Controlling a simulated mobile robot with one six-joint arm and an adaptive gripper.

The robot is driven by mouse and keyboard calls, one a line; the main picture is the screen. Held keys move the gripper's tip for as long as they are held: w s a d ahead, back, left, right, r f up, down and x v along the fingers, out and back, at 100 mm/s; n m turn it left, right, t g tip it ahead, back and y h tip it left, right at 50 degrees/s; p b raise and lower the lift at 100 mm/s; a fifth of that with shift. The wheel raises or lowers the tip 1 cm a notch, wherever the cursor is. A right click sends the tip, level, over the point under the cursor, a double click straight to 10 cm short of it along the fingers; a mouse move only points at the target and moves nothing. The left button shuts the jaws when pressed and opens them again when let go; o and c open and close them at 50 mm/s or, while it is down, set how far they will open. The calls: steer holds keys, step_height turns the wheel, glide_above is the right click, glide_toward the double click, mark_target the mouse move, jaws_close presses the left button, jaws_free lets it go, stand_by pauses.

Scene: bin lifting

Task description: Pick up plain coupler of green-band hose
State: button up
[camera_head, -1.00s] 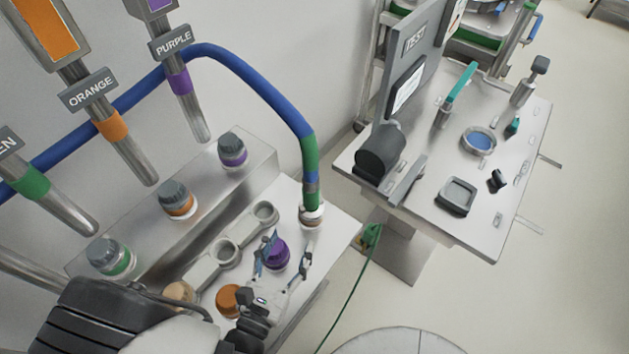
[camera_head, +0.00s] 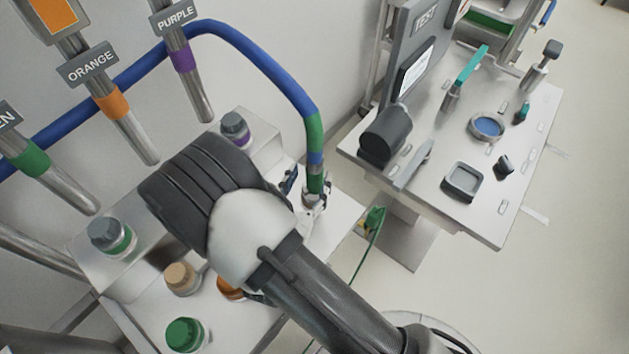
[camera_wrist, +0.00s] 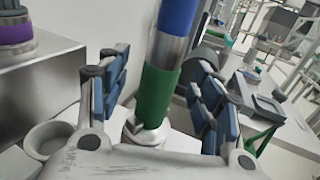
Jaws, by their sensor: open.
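The blue hose (camera_head: 262,82) arches over from the left, and its near end hangs down with a green band (camera_head: 315,130). In the wrist view the green band (camera_wrist: 157,92) stands upright between the two blue-padded fingers of my gripper (camera_wrist: 160,100). The fingers are open, with a gap visible on both sides. The metal coupler (camera_wrist: 150,133) shows just below the band, near the gripper's palm; its lower part is hidden. In the head view my wrist and forearm hide most of the gripper.
Beside the hose stand a purple-banded cap (camera_head: 235,127), a green-banded cap (camera_head: 111,236) and a green knob (camera_head: 185,335). An empty ring holder (camera_wrist: 50,138) is at lower left in the wrist view. The test table (camera_head: 440,190) stands to the right, across a floor gap.

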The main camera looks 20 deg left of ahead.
steer(key=w, duration=0.4)
steer(key=shift+d+f, duration=0.2)
steer(key=shift+d, duration=0.05)
steer(key=shift+s, duration=0.1)
steer(key=shift+c, duration=0.6)
jaws_close()
steer(key=shift+r, duration=0.15)
step_height(320, 180, up, 20)
steer(key=p, duration=0.4)
steer(key=shift+p, duration=0.4)
